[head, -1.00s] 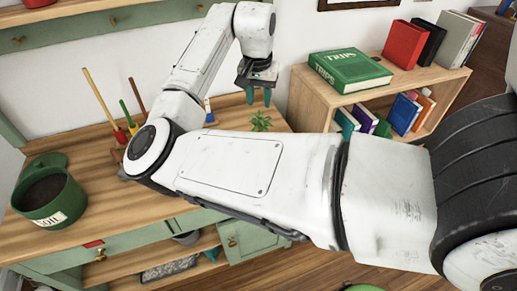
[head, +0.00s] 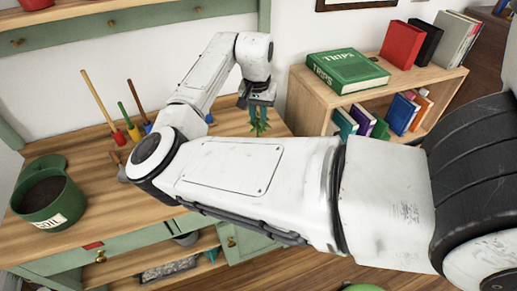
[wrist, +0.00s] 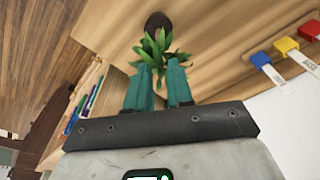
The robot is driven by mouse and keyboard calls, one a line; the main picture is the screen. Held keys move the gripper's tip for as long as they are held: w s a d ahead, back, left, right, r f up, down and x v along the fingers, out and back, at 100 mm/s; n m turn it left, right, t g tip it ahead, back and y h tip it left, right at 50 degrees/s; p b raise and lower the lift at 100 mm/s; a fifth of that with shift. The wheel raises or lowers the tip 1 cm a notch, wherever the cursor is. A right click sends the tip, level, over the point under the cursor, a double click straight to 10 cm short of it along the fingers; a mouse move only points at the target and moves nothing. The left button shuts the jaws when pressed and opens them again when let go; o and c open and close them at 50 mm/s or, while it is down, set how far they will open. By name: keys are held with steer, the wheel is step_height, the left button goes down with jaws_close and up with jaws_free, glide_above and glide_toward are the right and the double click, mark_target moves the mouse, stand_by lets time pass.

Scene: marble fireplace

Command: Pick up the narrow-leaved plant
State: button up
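The narrow-leaved plant (head: 260,126) shows as a small tuft of green leaves near the right end of the wooden worktop, partly behind my arm. In the wrist view its leaves (wrist: 155,47) spread just beyond and between my fingertips. A dark brown round shape (wrist: 158,21) lies beside the leaves; I cannot tell if it is the plant's pot. My gripper (head: 255,117) points down over the plant. Its two teal fingers stand apart in the wrist view (wrist: 159,68), with leaves showing in the gap. I cannot tell whether they touch the leaves.
A wooden bookcase (head: 300,95) with books stands right of the plant, a green book (head: 347,70) on top. A green soil pot (head: 66,207) stands far left.

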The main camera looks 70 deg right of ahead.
jaws_close()
steer(key=shift+r, duration=0.1)
stand_by(0.4)
